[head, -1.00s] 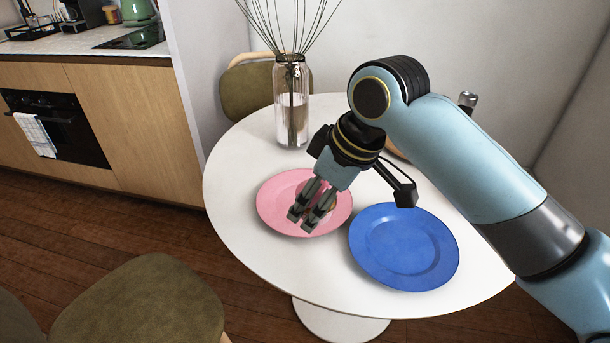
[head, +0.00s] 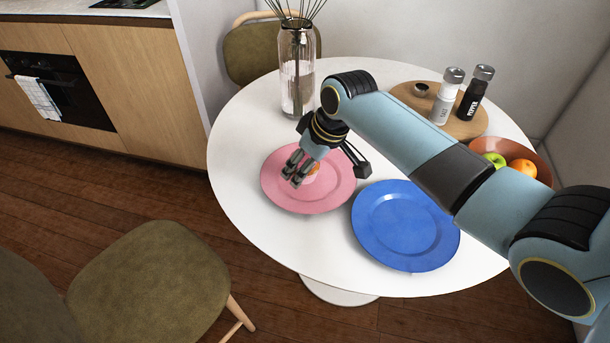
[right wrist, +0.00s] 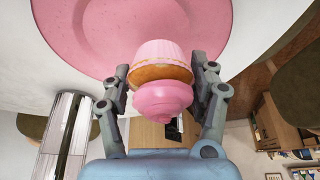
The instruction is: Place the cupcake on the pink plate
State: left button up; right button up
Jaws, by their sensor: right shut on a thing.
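The cupcake, with pink frosting and a pale pink wrapper, shows best in the right wrist view (right wrist: 162,75), between the two fingers. In the head view a small part of the cupcake (head: 313,169) shows behind the fingers. My right gripper (head: 294,172) is shut on it; its fingers also show in the right wrist view (right wrist: 160,92). The pink plate (head: 330,200) lies on the table, and the gripper is over it in the head view. The plate also fills the top of the right wrist view (right wrist: 80,30). Whether the cupcake touches the plate is unclear. My left gripper is not in view.
A blue plate (head: 405,230) lies right of the pink plate on the white round table (head: 240,130). A glass vase (head: 297,75) stands behind. A wooden board (head: 465,128) with shakers and a fruit bowl (head: 540,160) are at the right. A chair (head: 150,280) stands at the front left.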

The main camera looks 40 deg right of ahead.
jog(key=shift+s+f, duration=0.1)
jog(key=shift+f, duration=1.55)
jog(key=shift+f, duration=0.15)
jog(key=o, duration=0.6)
jog(key=shift+s+d+r, duration=0.1)
jog(key=shift+r, duration=0.45)
jog(key=p+v, duration=0.1)
jog(key=v, duration=1)
jog(key=shift+r+p, duration=0.15)
jog(key=shift+p, duration=0.15)
